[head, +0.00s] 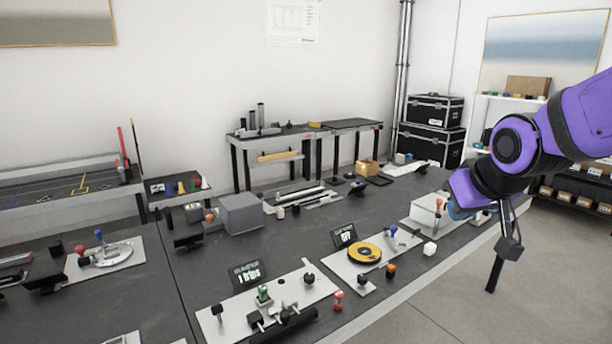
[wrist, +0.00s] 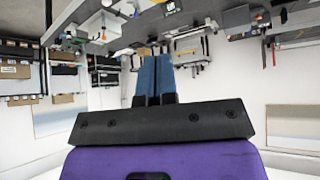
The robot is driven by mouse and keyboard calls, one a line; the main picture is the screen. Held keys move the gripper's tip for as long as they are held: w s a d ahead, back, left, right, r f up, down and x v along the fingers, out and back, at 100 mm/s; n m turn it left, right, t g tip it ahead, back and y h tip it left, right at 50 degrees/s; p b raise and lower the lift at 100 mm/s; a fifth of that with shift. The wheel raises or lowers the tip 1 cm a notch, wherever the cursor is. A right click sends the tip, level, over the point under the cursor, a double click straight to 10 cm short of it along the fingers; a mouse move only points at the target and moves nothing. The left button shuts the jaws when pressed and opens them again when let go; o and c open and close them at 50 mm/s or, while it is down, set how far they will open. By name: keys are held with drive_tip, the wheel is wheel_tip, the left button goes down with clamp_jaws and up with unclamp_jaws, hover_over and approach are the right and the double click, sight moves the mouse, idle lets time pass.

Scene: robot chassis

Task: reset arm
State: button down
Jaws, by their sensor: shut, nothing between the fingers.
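My purple arm reaches in from the right side of the head view. My gripper (wrist: 156,70) shows in the wrist view as two blue fingers side by side, shut, with nothing held. In the head view only a small blue part of it (head: 458,212) shows below the purple wrist, over the right end of the workbench (head: 300,236); the rest is hidden behind the arm. The wrist view is upside down, with the bench and its items along the top.
Black cases (head: 430,142) are stacked at the back wall. A shelf (head: 512,100) stands at the back right. Bare floor (head: 450,310) lies at the front right.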

drive_tip(key=s+d+r+m+g, duration=0.1)
drive_tip(key=s+d+r, duration=0.1)
drive_tip(key=s, duration=0.7)
drive_tip(key=s+d+r+g, duration=0.1)
drive_tip(key=s+d+r, duration=0.1)
drive_tip(key=s, duration=0.7)
drive_tip(key=shift+m+h, duration=0.3)
drive_tip(key=shift+m, duration=0.1)
idle(0.7)
